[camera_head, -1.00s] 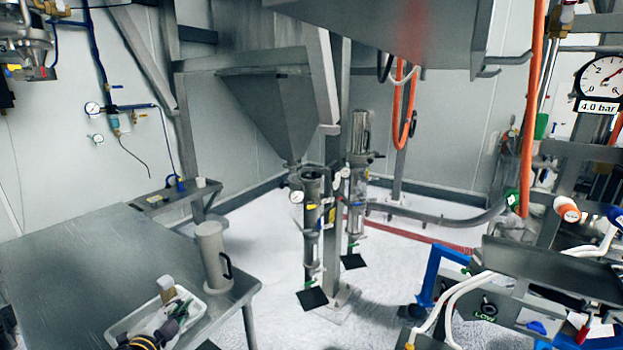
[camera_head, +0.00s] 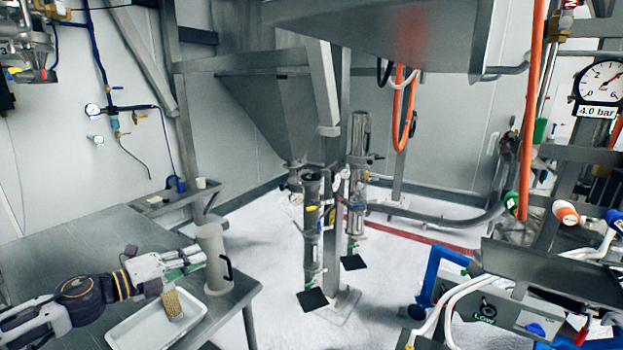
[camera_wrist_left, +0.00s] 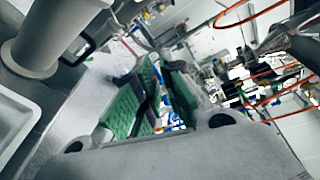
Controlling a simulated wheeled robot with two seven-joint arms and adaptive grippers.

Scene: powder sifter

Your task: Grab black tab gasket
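My left gripper (camera_head: 188,266) reaches in from the left, above the steel table and just left of a grey cylindrical pitcher. In the left wrist view its green-padded fingers (camera_wrist_left: 157,100) stand apart, with no held object clearly visible between them. I cannot identify the black tab gasket with certainty in either view. Two flat black squares are seen at the foot of the sifter tubes, the nearer one (camera_head: 312,299) and the farther one (camera_head: 354,262); I cannot tell whether either is a gasket. My right gripper is not in view.
A white tray (camera_head: 126,338) lies on the steel table (camera_head: 95,246), with a tan block-like piece (camera_head: 172,304) at it, partly behind the gripper. The pitcher (camera_head: 214,262) stands near the table's right edge. White floor separates the table from the metal tubes.

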